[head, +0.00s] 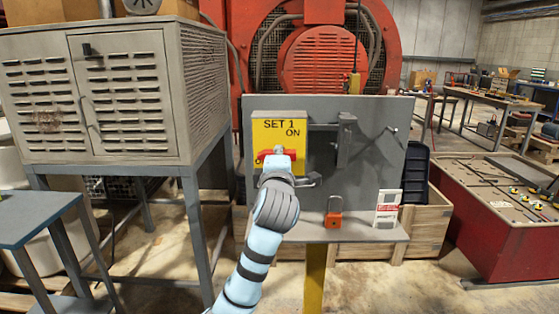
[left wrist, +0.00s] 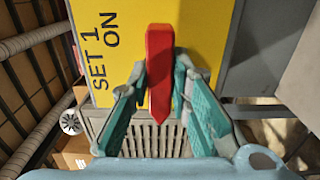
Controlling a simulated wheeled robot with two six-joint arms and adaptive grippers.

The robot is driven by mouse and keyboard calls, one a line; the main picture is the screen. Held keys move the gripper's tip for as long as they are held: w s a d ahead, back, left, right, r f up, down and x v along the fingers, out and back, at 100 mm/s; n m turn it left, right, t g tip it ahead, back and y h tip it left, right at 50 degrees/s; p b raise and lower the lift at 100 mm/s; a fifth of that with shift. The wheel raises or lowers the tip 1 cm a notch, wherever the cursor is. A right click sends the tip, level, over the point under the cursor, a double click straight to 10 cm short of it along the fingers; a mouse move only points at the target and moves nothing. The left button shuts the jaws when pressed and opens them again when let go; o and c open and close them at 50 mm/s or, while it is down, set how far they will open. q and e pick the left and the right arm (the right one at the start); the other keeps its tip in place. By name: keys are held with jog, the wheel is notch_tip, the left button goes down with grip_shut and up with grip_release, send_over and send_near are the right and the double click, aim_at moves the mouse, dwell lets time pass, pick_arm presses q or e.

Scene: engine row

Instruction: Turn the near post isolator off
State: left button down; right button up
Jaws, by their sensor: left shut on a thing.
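The isolator is a grey box with a yellow face plate (head: 287,132) marked "SET 1" and "ON", on a grey panel. Its red handle (head: 264,156) lies roughly level across the plate, below the word "ON". In the left wrist view the red handle (left wrist: 160,62) runs upright in the picture, beside the sideways lettering on the yellow plate (left wrist: 205,30). My left gripper (head: 278,158) is at the plate, shut on the handle; its teal fingers (left wrist: 160,100) sit on either side of it. The gripper hides the lower part of the plate. My right gripper is not in view.
An orange padlock (head: 333,220) and a white-and-red tag (head: 386,214) stand on the panel's shelf (head: 370,233). A grey bracket (head: 344,142) juts from the panel right of the isolator. A louvred cabinet (head: 120,95) stands left; a red-sided bench (head: 490,215) stands right.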

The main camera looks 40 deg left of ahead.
pick_arm(q)
jog(key=c, duration=1.5)
grip_release()
jog(key=v, duration=1.2)
jog(key=shift+f, duration=0.1)
